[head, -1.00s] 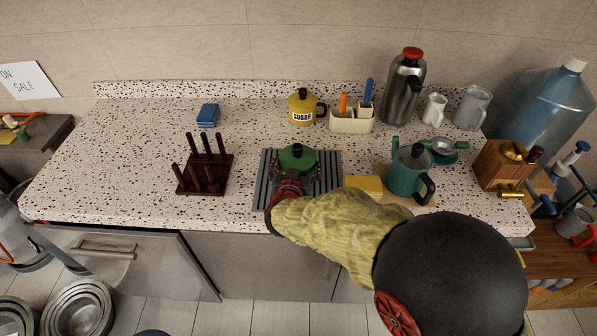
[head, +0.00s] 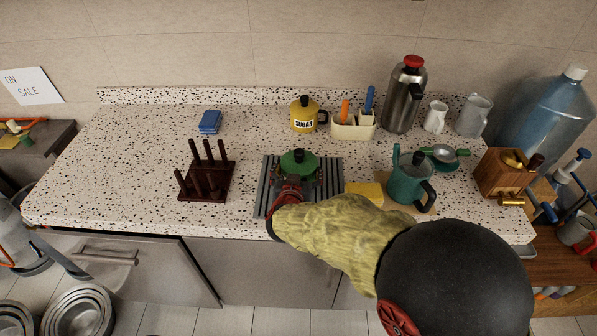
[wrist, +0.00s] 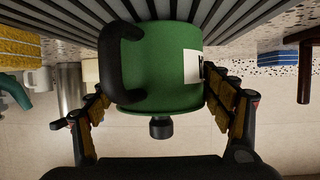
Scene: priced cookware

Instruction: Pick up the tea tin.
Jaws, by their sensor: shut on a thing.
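The tea tin is a green canister (head: 299,162) with a black knob on its lid. It stands over the grey slatted rack (head: 265,190), near the counter's front. In the wrist view the green tin (wrist: 155,65) appears upside down, with a black handle at its left and a partly visible white label at its right. My gripper (head: 297,182) is shut on the tin, with one padded finger on each side, as the wrist view also shows (wrist: 158,100). My arm and fingers hide the tin's lower front in the head view. I cannot tell whether its base touches the rack.
A dark wooden peg stand (head: 207,180) is left of the rack. A yellow sponge (head: 364,190) and a teal kettle (head: 408,185) are close at right. A yellow sugar tin (head: 303,115) and a cream utensil holder (head: 352,126) stand behind. The counter's left is mostly clear.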

